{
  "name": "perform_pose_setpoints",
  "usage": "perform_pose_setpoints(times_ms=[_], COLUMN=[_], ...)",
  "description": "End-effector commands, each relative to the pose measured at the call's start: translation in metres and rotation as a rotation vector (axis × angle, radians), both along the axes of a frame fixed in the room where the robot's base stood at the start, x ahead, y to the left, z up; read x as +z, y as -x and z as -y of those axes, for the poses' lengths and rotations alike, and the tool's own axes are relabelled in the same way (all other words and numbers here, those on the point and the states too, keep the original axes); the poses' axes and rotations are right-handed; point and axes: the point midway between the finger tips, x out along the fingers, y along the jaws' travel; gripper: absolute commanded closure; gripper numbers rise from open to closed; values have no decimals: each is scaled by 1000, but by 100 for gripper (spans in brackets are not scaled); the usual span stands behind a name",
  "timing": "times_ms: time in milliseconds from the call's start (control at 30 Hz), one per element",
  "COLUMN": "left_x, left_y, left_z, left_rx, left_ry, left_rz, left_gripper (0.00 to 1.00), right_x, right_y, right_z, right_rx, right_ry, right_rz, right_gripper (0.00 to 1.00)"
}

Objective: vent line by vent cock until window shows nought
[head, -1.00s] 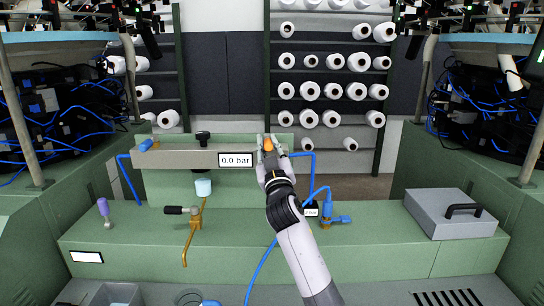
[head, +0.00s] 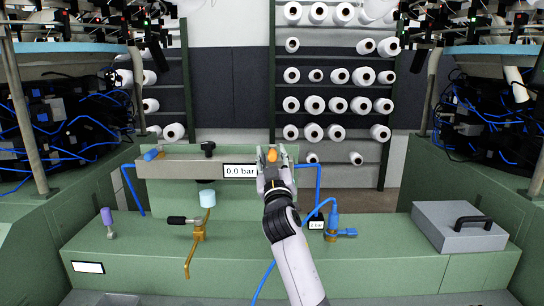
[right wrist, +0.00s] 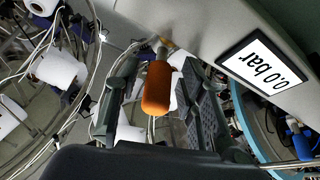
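The display window (head: 240,171) on the grey bar reads 0.0 bar; it also shows in the right wrist view (right wrist: 264,62). An orange handle (right wrist: 157,88), which I take for the vent cock, sticks out from the bar beside the window. It shows in the head view (head: 272,154) too. My right gripper (right wrist: 160,100) has one finger on each side of the handle, with gaps visible between fingers and handle. It is open around the handle, not clamped. My left gripper is not in view.
A brass valve with a black handle (head: 183,220) and a blue-handled valve (head: 335,230) stand on the green bench (head: 380,262). A purple-topped part (head: 107,219) is at left. A grey lidded box (head: 455,230) stands at right. Blue hoses run near my right arm.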

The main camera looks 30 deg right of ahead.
Motion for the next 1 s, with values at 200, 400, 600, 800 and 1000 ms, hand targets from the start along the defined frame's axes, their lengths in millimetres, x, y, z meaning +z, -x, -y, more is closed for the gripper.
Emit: perform_pose_setpoints(times_ms=[200,400,600,800,1000], left_x=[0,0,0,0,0], left_y=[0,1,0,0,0], left_z=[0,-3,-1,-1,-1], left_rx=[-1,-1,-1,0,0], left_ry=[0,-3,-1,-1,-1], left_rz=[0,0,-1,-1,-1], left_gripper=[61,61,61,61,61], right_x=[0,-4,-18,-33,-42], right_y=[0,7,38,75,98], right_z=[0,-3,-16,-29,-38], right_rx=[0,1,2,2,1], right_ry=[0,-1,-2,-3,-2], right_rz=[1,0,-1,0,-1], right_gripper=[61,61,61,61,61])
